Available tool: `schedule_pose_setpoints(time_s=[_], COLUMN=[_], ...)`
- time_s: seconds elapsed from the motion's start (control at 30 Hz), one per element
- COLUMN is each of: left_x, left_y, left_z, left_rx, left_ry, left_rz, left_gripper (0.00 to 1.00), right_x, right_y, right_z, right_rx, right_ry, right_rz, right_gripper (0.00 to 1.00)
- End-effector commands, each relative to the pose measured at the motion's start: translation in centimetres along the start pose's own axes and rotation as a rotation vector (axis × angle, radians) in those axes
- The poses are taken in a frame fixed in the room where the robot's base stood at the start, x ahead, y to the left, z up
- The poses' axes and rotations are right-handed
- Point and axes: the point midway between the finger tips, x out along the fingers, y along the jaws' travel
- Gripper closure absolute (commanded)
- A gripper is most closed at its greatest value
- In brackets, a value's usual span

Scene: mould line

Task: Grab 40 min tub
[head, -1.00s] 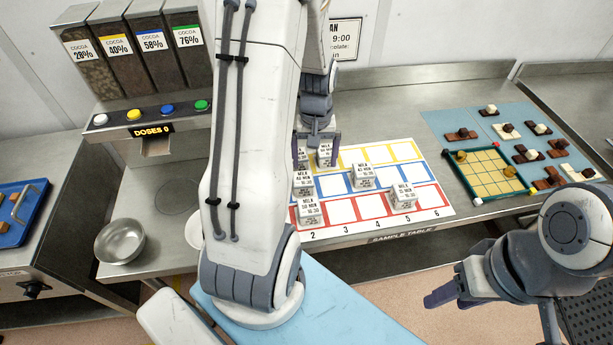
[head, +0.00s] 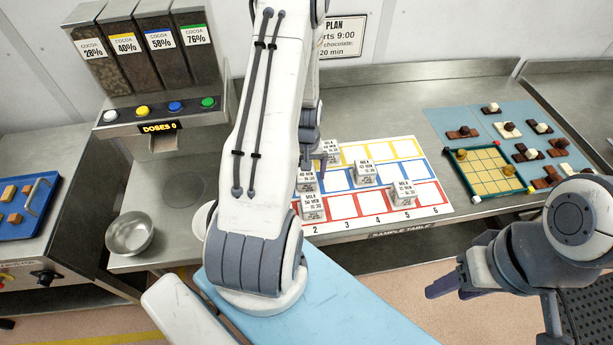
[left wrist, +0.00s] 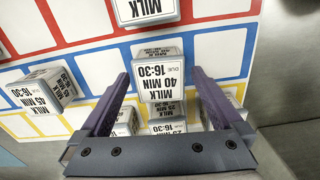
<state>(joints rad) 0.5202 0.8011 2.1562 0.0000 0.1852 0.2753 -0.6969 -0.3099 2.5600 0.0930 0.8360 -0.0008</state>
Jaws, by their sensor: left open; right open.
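The 40 min tub (left wrist: 158,72) is a small white block with black print, "MILK 40 MIN DUE 16:30". In the left wrist view it sits upside down in the picture, on the blue row of the sheet. In the head view the 40 min tub (head: 306,183) is partly hidden by my left arm. My left gripper (left wrist: 161,75) is open, its purple fingers seen on either side of the tub with a gap at each side. In the head view my left arm hides most of that gripper. My right gripper (head: 449,290) is open and empty at the lower right, away from the tubs.
Another tub (left wrist: 168,126) lies close behind between the fingers' bases. The 45 min tub (left wrist: 45,90) and a tub in the red row (left wrist: 145,10) stand nearby. A game-like tray (head: 490,172) and a steel bowl (head: 130,236) are farther off.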

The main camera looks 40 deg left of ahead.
Motion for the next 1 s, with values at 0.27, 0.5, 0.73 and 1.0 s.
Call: schedule_pose_setpoints(time_s=[0.27,0.5,0.73,1.0], left_x=[1.15,1.12,1.09,0.65], left_y=[0.01,0.01,0.02,0.03], left_z=[-0.02,-0.01,-0.01,-0.06], left_rx=[0.0,0.0,0.0,0.0], left_ry=[0.002,0.001,0.001,0.003], left_rz=[0.001,0.0,0.0,0.001], left_gripper=[0.0,0.46,0.9,0.9], right_x=[-0.31,-0.29,-0.3,-0.04], right_y=[-0.02,-0.02,-0.02,0.0], right_z=[-0.01,-0.01,-0.01,0.0], right_rx=[-0.001,-0.001,0.0,0.0], right_ry=[0.0,0.0,0.0,0.0], right_rz=[0.0,0.0,0.0,0.0], right_gripper=[0.5,0.5,0.5,0.5])
